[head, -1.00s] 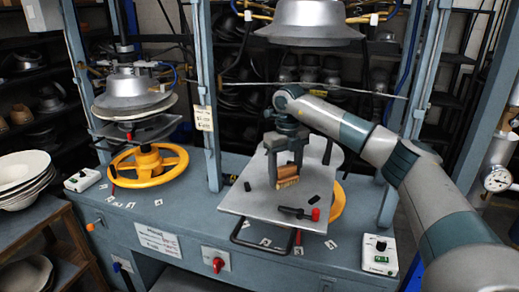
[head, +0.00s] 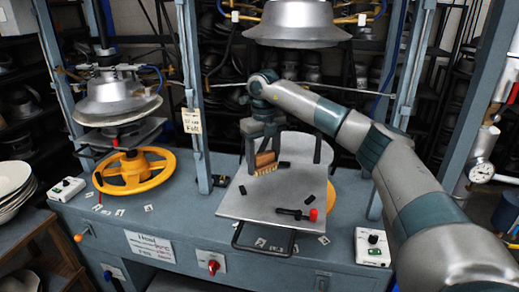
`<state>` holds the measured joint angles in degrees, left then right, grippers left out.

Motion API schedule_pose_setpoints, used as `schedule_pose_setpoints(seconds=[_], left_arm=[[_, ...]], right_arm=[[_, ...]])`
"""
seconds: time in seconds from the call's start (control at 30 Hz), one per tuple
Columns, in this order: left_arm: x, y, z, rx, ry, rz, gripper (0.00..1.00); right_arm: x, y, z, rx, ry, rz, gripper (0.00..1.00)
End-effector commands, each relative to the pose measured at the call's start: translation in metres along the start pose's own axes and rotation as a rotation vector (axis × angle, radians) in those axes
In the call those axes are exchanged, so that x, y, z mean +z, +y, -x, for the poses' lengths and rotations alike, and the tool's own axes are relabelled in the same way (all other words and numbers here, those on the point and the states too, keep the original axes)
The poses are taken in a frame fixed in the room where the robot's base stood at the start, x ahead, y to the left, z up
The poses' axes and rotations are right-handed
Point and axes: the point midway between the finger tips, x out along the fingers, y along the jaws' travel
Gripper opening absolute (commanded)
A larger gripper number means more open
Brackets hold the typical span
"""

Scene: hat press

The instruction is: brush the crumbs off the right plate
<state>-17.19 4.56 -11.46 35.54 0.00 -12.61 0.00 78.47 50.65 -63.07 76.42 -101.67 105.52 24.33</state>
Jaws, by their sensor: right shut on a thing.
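The right plate (head: 262,203) is a flat grey metal sheet on the right press, below its raised metal dome. My right gripper (head: 263,148) is shut on a brush (head: 266,162) with a wooden back and pale yellow bristles. It holds the brush low over the back left part of the plate; I cannot tell whether the bristles touch. A dark crumb (head: 242,190) lies near the plate's left edge and another dark bit (head: 284,164) shows just right of the brush. My left gripper is not in view.
A dark piece (head: 220,181) is on the bench left of the plate. A yellow handwheel (head: 135,170) stands on the left press. A control box (head: 372,247) sits at the bench's front right.

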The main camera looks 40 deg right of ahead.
Motion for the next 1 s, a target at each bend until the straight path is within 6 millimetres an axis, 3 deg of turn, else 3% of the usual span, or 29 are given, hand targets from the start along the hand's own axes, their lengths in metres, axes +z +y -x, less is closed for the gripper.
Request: schedule_pose_setpoints(seconds=[0.4, 1.0], left_arm=[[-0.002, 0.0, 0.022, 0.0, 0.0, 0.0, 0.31], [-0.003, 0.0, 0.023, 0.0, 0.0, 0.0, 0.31]], right_arm=[[-0.003, -0.005, 0.037, -0.001, -0.001, 0.002, 0.38], [-0.004, -0.005, 0.038, 0.0, 0.0, 0.002, 0.38]])
